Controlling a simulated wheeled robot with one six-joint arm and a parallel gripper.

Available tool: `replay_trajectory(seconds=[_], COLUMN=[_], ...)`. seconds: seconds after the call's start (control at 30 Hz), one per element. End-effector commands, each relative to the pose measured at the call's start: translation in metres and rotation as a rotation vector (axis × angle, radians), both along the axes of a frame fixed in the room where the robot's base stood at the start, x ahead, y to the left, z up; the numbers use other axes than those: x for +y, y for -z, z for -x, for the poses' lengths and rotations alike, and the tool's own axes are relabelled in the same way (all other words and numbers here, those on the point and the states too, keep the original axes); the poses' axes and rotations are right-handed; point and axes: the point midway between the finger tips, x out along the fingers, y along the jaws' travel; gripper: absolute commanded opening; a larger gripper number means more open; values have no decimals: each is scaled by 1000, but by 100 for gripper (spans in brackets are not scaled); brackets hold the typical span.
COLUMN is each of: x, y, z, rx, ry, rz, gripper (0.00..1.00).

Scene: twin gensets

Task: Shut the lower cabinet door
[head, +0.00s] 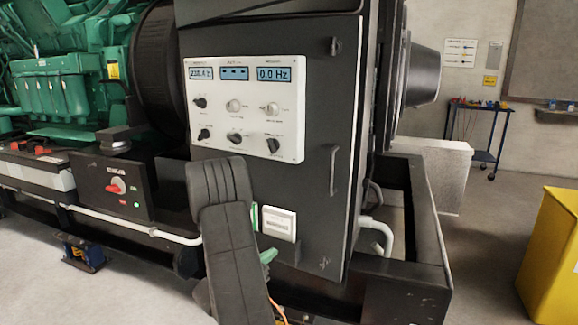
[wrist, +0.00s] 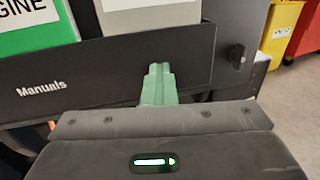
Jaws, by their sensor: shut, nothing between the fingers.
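The dark cabinet (head: 312,110) stands in the middle of the head view, with a white control panel and a grey bar handle (head: 333,178) near its right edge. Low on its front are a white binder (head: 279,224) and a sliver of green. In the wrist view, a dark panel marked "Manuals" (wrist: 90,82) holds a green binder (wrist: 35,28) and a grey one (wrist: 150,17). I cannot tell how far the lower door stands open. My gripper (head: 269,257) has its green fingers shut and empty, low in front of the cabinet. The fingers (wrist: 158,72) overlap the Manuals panel; contact is unclear.
A black base frame (head: 425,240) runs around the cabinet's foot, with a pale pipe (head: 378,232) at right. A switch box (head: 117,188) is at left. A yellow bin (head: 552,255) stands at right, and a blue cart (head: 482,135) behind. Floor between is clear.

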Motion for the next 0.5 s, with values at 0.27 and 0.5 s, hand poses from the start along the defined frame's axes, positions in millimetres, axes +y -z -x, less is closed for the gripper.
replay_trajectory(seconds=[0.27,0.5], x=[-9,-16], y=[0,0], z=[-11,-21], rx=[-1,-2], ry=[0,0], rz=[-1,-1], gripper=[0,0])
